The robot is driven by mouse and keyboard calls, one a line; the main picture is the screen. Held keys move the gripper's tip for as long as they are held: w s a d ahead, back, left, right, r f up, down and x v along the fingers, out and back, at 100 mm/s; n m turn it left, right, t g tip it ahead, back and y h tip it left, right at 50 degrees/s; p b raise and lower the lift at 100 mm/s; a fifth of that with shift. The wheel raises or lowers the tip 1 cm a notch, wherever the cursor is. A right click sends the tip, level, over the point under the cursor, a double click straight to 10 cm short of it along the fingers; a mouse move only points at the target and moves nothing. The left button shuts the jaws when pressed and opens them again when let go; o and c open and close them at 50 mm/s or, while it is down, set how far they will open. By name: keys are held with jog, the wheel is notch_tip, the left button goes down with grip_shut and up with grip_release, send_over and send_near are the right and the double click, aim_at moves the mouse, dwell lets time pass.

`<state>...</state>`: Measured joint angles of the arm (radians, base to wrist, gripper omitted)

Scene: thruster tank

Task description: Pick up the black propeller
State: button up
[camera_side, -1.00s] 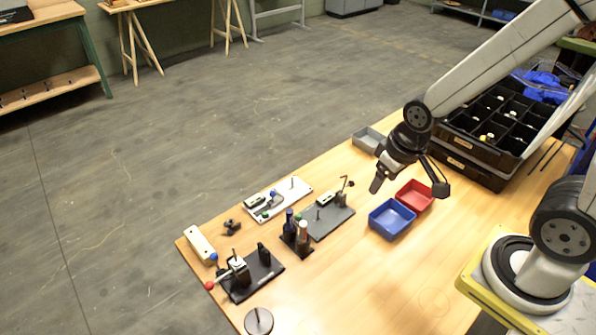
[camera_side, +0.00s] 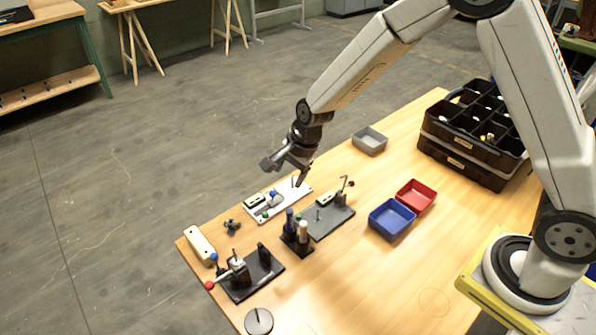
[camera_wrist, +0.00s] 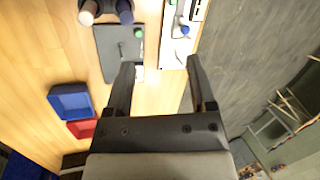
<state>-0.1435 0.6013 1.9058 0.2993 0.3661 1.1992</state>
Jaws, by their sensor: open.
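The black propeller (camera_side: 232,226) lies on the wooden table near its far left edge, just left of the white board (camera_side: 264,215). It looks small and dark, and its fine shape is hard to make out. My gripper (camera_side: 284,172) is open and empty, above the far edge of the table over the white board, up and to the right of the propeller. In the wrist view my gripper (camera_wrist: 160,66) shows its two fingers spread apart with nothing between them. I cannot make out the propeller in the wrist view.
A grey board (camera_side: 327,219) with posts, a bottle holder (camera_side: 297,243), a black clamp fixture (camera_side: 252,277) and a cream block (camera_side: 200,244) stand around the propeller. Blue (camera_side: 391,219), red (camera_side: 416,195) and grey (camera_side: 369,141) bins sit to the right.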

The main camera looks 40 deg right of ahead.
aim_at(231, 220)
jog(key=w+a+f+m+y, duration=0.1)
jog(key=w+a+f+m, duration=0.8)
jog(key=m, duration=0.3)
jog(key=shift+a+f+y, duration=0.25)
jog(key=shift+f+y, duration=0.05)
jog(key=shift+f, duration=0.5)
jog(key=shift+x, duration=1.3)
jog(key=shift+x, duration=2.55)
grip_shut()
